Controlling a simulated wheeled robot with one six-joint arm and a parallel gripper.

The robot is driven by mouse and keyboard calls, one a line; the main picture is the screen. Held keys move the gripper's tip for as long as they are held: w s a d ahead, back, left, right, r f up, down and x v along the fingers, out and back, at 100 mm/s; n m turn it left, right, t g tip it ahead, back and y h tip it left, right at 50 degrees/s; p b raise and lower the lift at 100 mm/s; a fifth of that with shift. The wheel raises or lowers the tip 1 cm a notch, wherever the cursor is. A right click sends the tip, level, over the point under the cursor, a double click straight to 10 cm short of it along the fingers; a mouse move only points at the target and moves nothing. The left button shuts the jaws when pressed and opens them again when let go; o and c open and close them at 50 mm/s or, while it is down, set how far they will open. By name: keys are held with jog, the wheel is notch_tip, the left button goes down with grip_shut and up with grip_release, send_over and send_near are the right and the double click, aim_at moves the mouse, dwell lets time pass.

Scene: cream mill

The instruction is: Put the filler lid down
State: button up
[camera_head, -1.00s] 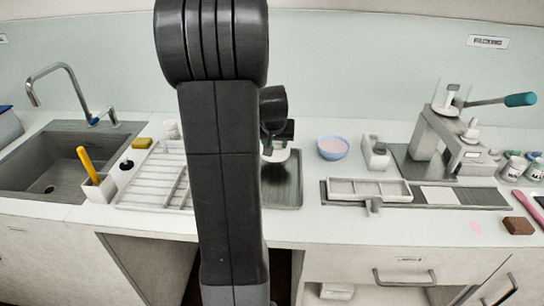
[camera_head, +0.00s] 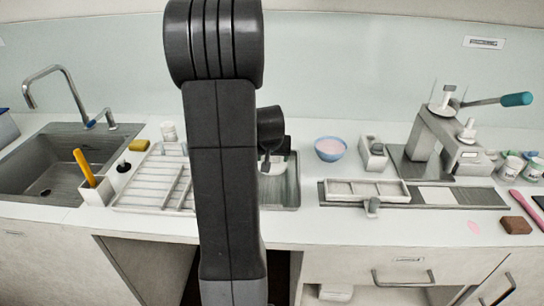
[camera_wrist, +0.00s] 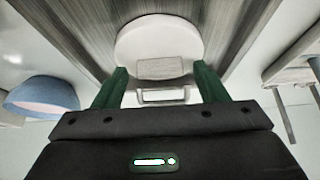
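The filler lid appears as a white round piece with a block-like grip in the wrist view (camera_wrist: 160,35). A grey metal surface with fine lines shows behind it. My gripper (camera_wrist: 160,76) has its two green fingers apart, one on each side of the grip, with a visible gap on both sides. In the head view, only a small white part of the lid (camera_head: 274,166) shows below my wrist, over the steel tray (camera_head: 287,190). My arm hides my fingers there. I cannot tell from this view whether the lid rests on the tray.
A blue bowl with pink contents (camera_head: 330,149) stands right of the tray; it also shows at left in the wrist view (camera_wrist: 42,92). A white slatted rack (camera_head: 150,183) lies left of my arm. A white divided mould (camera_head: 366,190) and a press (camera_head: 440,140) are at right.

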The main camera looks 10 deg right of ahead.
jog(key=shift+s+r, duration=0.1)
jog(key=shift+r, duration=0.3)
jog(key=v, duration=1.1)
jog(key=shift+r, duration=0.2)
